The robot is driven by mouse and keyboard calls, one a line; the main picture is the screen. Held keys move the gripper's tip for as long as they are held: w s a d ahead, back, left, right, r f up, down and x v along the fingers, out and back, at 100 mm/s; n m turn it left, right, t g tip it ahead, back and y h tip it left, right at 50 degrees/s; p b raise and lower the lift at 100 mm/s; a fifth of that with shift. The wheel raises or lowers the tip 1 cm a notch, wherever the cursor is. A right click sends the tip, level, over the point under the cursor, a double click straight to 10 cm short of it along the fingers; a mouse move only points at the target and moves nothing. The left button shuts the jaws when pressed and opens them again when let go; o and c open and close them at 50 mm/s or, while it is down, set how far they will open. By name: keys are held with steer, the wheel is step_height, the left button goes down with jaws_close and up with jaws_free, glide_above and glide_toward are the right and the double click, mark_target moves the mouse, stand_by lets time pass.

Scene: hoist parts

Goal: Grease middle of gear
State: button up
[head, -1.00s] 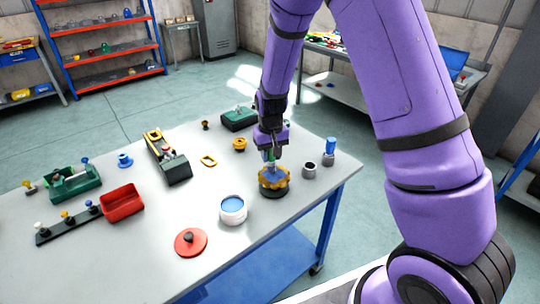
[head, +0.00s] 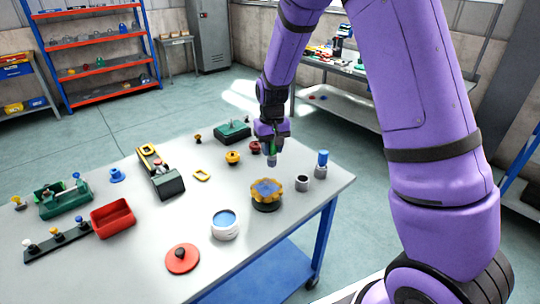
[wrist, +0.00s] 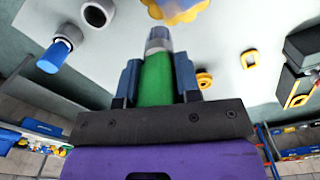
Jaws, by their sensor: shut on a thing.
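The yellow gear (head: 296,185) lies on a black round base near the table's right edge. A blue patch (head: 267,187) covers its middle. Part of the gear shows at the top of the wrist view (wrist: 178,10). My gripper (head: 271,146) is shut on a green-handled brush (wrist: 157,80), whose grey-blue tip (wrist: 158,40) points away from the jaws. In the head view the brush tip (head: 272,160) is above and behind the gear, apart from it. An open white pot (head: 225,232) with blue grease (head: 224,218) stands in front of the gear.
A grey cup (head: 304,184) and a blue cylinder in a grey holder (head: 321,163) stand right of the gear. The table's centre is mostly clear.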

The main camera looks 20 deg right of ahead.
steer(key=shift+r, duration=0.9)
